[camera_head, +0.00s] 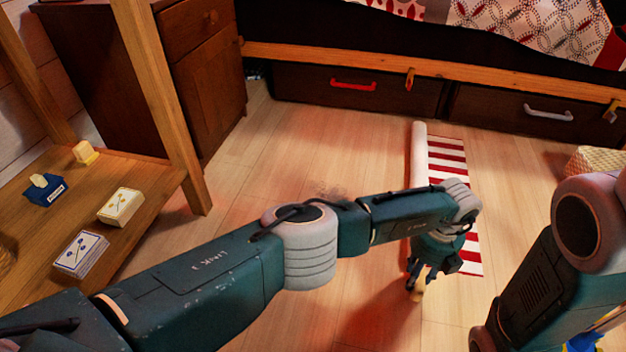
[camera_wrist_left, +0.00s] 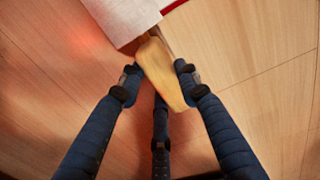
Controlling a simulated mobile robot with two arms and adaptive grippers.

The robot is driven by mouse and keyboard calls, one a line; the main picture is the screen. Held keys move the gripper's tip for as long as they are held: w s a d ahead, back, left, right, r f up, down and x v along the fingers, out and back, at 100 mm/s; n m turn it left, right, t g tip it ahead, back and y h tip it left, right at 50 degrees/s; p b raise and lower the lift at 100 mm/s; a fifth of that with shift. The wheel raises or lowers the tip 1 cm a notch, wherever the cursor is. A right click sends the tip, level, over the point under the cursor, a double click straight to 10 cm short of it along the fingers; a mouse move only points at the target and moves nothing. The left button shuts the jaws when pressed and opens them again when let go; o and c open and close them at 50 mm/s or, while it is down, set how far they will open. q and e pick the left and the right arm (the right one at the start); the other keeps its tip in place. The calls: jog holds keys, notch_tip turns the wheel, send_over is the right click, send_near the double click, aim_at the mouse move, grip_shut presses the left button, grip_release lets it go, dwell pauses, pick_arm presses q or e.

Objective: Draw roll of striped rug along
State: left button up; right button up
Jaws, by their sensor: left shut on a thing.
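The striped rug (camera_head: 452,156) lies partly unrolled on the wooden floor, with red and white stripes showing. Its pale roll (camera_head: 418,152) runs along the left side of the flat part. My arm hides part of the rug. In the left wrist view, the near end of the roll (camera_wrist_left: 120,16) shows with a yellowish wooden end piece (camera_wrist_left: 162,72) sticking out. My left gripper (camera_head: 417,283) is low at this near end. Its fingers are shut on the wooden end piece, one on each side. My right arm shows at the right, but its gripper is out of view.
Bed drawers with a red handle (camera_head: 353,85) and a grey handle (camera_head: 547,112) stand behind the rug. A wooden shelf (camera_head: 140,240) with small boxes is at the left. A woven basket (camera_head: 592,160) is at the right. The floor left of the roll is mostly clear.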

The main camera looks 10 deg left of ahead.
pick_arm(q)
jog(key=shift+s+d+r, duration=0.2)
jog(key=shift+d+r, duration=0.05)
jog(key=shift+d, duration=0.5)
jog(key=o, duration=1)
jog(key=shift+s+d, duration=0.1)
jog(key=shift+d, duration=0.05)
notch_tip(320, 180, up, 8)
jog(key=p, duration=0.7)
jog(key=shift+f, duration=0.15)
jog(key=shift+r, duration=0.2)
jog(key=shift+a+f, duration=0.15)
jog(key=shift+a, duration=0.15)
jog(key=shift+a, duration=0.1)
